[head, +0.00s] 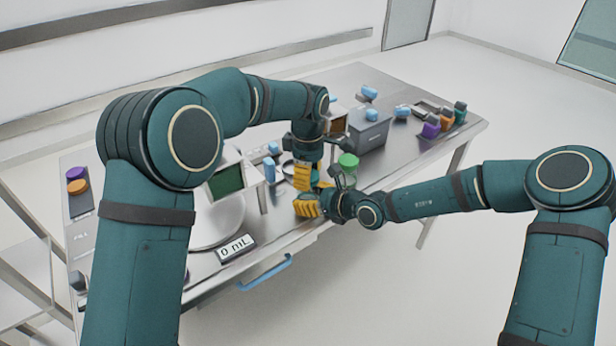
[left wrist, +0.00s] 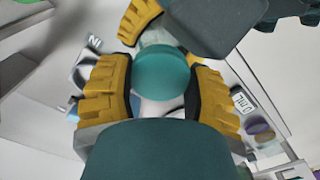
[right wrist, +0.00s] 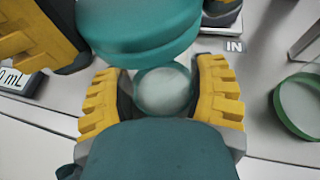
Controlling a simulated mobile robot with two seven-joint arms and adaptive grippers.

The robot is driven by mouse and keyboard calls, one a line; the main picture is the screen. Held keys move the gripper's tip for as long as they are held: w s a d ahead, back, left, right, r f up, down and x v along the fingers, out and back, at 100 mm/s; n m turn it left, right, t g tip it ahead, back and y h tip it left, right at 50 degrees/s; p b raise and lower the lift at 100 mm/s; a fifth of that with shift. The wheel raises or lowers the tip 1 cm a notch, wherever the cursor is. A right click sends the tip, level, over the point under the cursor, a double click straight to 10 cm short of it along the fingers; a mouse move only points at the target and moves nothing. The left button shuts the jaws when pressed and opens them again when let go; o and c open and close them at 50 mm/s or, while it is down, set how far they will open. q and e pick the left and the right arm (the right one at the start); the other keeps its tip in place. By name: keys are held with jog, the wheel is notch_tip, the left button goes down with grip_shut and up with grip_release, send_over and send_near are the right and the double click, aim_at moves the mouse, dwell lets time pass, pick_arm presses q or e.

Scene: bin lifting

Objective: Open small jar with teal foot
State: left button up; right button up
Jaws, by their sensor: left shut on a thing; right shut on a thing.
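The small jar shows in the wrist views and is hidden by my fingers in the head view. Its round teal end (left wrist: 162,72) sits between the yellow fingers of my left gripper (head: 303,178), which is shut on it. The pale glass body (right wrist: 163,90) is between the yellow fingers of my right gripper (head: 308,205), also shut. The two grippers are very close together over the table's front part, the left one above. I cannot tell whether the teal end and the glass are apart.
The metal table (head: 385,172) has a green-topped item (head: 348,160) just right of my grippers. A grey box (head: 370,133) stands behind. Purple and orange items (head: 431,130) stand at the right end.

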pick_arm(q)
jog(key=shift+r, duration=0.45)
jog(key=shift+r, duration=1.9)
pick_arm(e)
jog(key=o, duration=1.4)
